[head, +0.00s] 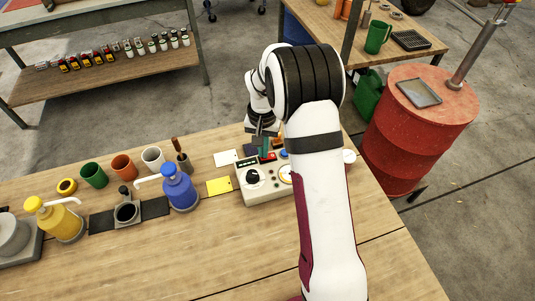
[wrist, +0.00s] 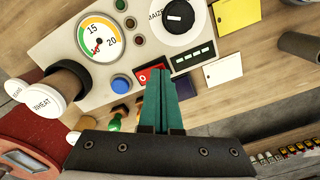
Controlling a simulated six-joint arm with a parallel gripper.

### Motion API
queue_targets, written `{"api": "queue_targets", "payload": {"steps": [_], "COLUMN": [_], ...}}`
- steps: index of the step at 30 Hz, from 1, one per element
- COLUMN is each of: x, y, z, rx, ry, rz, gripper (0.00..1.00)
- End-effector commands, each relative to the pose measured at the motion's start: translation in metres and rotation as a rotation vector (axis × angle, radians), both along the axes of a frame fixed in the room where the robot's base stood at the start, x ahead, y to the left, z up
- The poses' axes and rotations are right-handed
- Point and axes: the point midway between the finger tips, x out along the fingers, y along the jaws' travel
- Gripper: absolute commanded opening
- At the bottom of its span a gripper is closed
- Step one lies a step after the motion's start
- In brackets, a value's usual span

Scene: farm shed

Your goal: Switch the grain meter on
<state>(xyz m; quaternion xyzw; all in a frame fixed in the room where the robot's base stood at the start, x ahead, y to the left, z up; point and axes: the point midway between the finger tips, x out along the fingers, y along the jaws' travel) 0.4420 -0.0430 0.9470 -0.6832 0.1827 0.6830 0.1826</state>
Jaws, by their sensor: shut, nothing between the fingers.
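The grain meter (head: 262,197) is a cream box on the bench, partly hidden by my arm in the head view. In the wrist view its panel (wrist: 62,42) carries a round gauge (wrist: 100,38), a black knob (wrist: 179,14), a dark display (wrist: 193,56) with pale marks, a blue button (wrist: 120,84) and a red switch (wrist: 146,76) marked with a white O. My gripper (wrist: 161,74) has teal fingers, shut and empty. Its tips overlap the right part of the red switch in the picture; I cannot tell whether they touch it. The gripper also shows at the meter's far edge in the head view (head: 264,142).
Several cups, including a white cup (head: 153,158), are further left.

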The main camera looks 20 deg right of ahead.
Motion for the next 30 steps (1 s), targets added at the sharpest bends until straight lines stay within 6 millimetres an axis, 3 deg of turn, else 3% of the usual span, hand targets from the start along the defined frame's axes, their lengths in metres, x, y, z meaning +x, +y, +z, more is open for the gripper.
{"api": "queue_targets", "payload": {"steps": [13, 30], "x": [0.000, 0.000], "y": [0.000, 0.000], "z": [-0.004, 0.058], "rx": [0.000, 0.000], "ry": [0.000, -0.001], "rz": [-0.001, -0.001], "gripper": [0.00, 0.00]}}
